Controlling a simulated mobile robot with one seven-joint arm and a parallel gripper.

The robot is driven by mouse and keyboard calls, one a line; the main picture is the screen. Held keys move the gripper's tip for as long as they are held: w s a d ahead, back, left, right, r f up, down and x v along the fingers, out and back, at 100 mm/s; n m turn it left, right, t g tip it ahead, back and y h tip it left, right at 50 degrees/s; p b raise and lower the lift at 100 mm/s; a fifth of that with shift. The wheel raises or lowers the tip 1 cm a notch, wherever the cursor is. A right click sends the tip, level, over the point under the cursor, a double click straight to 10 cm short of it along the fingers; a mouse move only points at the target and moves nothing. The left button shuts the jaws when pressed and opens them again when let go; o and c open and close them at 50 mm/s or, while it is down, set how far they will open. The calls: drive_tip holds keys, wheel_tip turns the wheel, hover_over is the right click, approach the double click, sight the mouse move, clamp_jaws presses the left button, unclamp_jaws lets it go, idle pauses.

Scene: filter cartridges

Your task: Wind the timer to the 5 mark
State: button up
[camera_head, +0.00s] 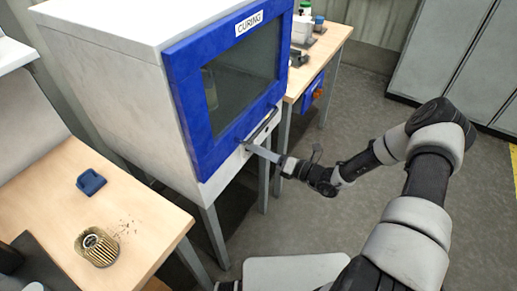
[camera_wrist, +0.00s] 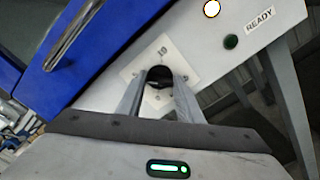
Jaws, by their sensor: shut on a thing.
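The timer is a dark round knob (camera_wrist: 158,75) on a pale square dial plate (camera_wrist: 172,49) with a 10 mark visible at its upper edge; other marks are too small or covered to read. My gripper (camera_wrist: 160,88) is shut on the knob, one finger at each side, in the wrist view. In the head view my gripper (camera_head: 248,148) reaches the lower front of the white and blue curing cabinet (camera_head: 120,62), below its door. The knob is hidden there. The knob's pointer setting cannot be made out.
The cabinet's door handle (camera_wrist: 75,35) lies close to the dial. A bench (camera_head: 120,225) at left holds a pleated filter (camera_head: 97,247) and a blue cap (camera_head: 91,182).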

drive_tip(key=shift+m, duration=0.5)
drive_tip(key=o, duration=1.1)
drive_tip(key=shift+d, duration=0.1)
drive_tip(key=v, duration=1.7)
drive_tip(key=shift+s+d, duration=0.15)
